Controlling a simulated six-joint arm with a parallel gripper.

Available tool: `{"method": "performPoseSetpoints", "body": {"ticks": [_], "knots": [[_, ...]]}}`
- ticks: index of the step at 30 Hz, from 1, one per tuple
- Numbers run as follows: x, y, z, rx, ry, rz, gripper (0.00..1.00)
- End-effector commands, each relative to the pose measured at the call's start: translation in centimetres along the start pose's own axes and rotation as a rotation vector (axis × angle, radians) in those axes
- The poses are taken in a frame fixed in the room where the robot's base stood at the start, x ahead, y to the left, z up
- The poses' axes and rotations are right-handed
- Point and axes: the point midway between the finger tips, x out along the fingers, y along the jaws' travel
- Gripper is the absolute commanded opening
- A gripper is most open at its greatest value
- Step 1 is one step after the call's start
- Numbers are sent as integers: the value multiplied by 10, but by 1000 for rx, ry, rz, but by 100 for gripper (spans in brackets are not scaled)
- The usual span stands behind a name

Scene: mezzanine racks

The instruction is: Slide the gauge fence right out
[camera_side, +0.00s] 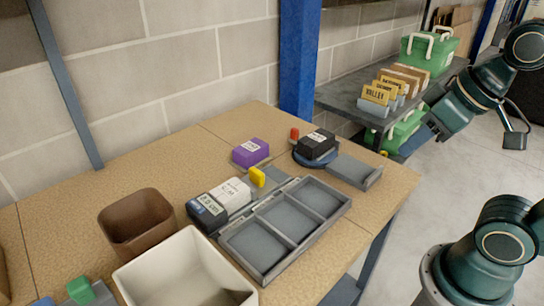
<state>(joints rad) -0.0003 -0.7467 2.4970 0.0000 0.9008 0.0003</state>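On the tan work table, a dark gauge box with a display (206,212) stands beside a white labelled block (232,194). A yellow upright tab (257,177) stands just right of the white block, by a flat grey plate (272,181). This tab looks like part of the gauge fence, but I cannot tell for sure. The tray partly hides the plate. My arm is at the right, well clear of these things. I cannot make out the fingers of my gripper, nor whether it is open or shut. Nothing touches the yellow tab from my arm.
A grey compartment tray (270,262) lies in front of the gauge. White (140,280) and brown (118,244) bins sit left. A shelf (345,99) is behind.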

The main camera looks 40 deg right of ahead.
Motion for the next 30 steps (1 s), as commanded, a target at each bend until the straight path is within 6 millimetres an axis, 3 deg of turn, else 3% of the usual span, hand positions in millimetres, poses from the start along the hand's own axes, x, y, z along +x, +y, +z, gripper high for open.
{"method": "performPoseSetpoints", "body": {"ticks": [8,17,30], "knots": [[0,-2,-23,0,-36,-5,38],[9,-10,-78,2,-119,-13,38],[53,-27,-159,3,-252,-18,38]]}}
